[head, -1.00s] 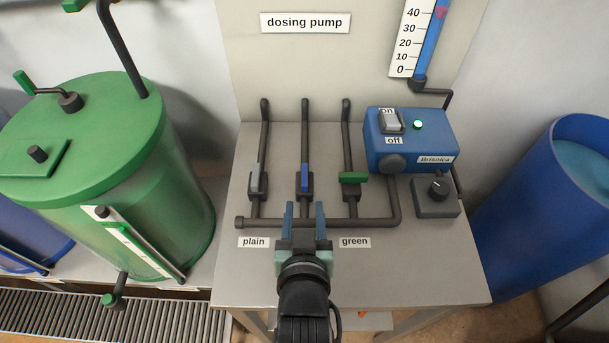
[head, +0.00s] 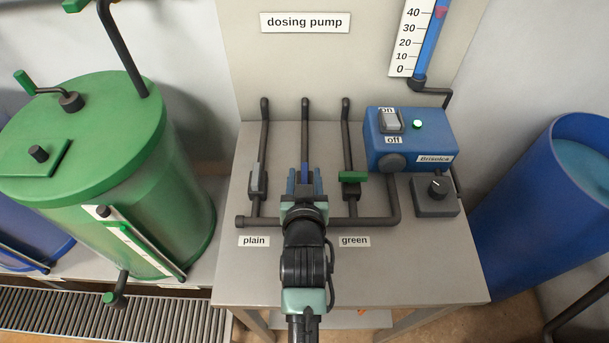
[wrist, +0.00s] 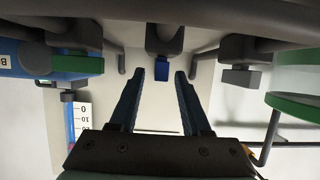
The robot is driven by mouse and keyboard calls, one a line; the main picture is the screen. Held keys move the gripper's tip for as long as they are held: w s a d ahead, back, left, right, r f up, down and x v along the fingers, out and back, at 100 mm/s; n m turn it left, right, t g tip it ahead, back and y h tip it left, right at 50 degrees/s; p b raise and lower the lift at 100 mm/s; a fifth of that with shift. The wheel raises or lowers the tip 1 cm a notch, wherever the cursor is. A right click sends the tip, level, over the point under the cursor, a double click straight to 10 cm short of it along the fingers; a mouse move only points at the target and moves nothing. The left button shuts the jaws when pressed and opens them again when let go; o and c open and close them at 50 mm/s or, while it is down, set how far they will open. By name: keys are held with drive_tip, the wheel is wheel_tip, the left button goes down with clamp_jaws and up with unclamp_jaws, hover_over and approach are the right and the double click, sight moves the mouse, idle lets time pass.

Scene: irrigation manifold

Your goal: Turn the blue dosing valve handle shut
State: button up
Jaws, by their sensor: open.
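The blue dosing valve handle (head: 304,170) is on the middle of three upright pipes and lies in line with its pipe. In the head view my gripper (head: 304,180) partly covers it. In the wrist view the handle's blue end (wrist: 161,72) shows between the two fingertips of my gripper (wrist: 160,76), with a gap on either side. My gripper is open and not closed on the handle. How deep the handle sits between the fingers is hard to tell.
A grey handle (head: 259,178) stands left, in line with its pipe. A green handle (head: 353,177) stands right, crosswise to its pipe. A cross pipe (head: 375,221) runs in front. The blue pump box (head: 390,140) with a lit green lamp stands right. The bench front (head: 400,270) is clear.

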clamp_jaws()
